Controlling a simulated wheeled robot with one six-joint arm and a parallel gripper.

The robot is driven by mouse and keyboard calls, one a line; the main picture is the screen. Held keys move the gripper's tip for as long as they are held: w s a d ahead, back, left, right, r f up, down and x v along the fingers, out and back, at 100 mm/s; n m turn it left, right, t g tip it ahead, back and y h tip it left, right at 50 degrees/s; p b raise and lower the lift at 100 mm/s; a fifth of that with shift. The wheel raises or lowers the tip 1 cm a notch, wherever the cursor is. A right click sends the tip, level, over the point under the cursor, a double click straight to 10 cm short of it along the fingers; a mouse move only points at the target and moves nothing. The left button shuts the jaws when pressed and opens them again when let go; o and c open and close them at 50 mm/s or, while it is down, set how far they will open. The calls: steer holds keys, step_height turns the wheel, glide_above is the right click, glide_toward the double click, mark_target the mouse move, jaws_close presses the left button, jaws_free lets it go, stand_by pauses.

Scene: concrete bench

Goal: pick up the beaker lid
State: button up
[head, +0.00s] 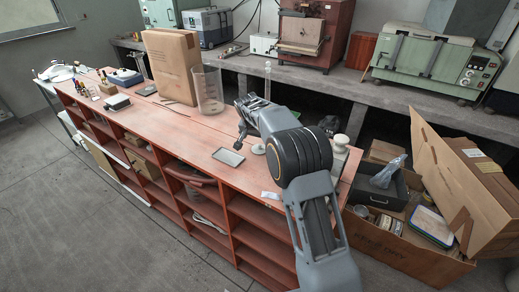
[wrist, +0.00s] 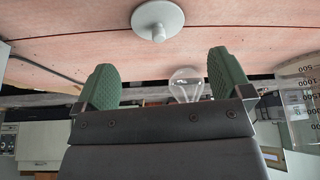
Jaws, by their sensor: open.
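The beaker lid is a pale grey disc with a small round knob. In the wrist view the lid (wrist: 172,15) lies flat on the reddish bench top at the upper edge, beyond the fingertips and apart from them. In the head view a pale disc that looks like the lid (head: 258,149) shows beside my arm, partly hidden. My gripper (wrist: 165,78) has its two green-padded fingers spread, with nothing held between them. In the head view my gripper (head: 242,130) is over the bench, mostly hidden by my wrist. The clear beaker (head: 208,90) stands behind it to the left.
A graduated cylinder (head: 267,82) stands behind my arm. A cardboard box (head: 173,65) stands left of the beaker. A small grey tray (head: 228,157) lies left of the lid. A pale bottle (head: 340,145) is to the right. Clear glassware (wrist: 186,84) shows behind the fingers.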

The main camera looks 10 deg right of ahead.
mark_target(259, 145)
steer(key=shift+p+x, duration=0.55)
steer(key=shift+x, duration=2.7)
steer(key=shift+s+d, duration=0.1)
steer(key=shift+c, duration=0.5)
steer(key=c, duration=0.8)
steer(key=shift+c, duration=0.2)
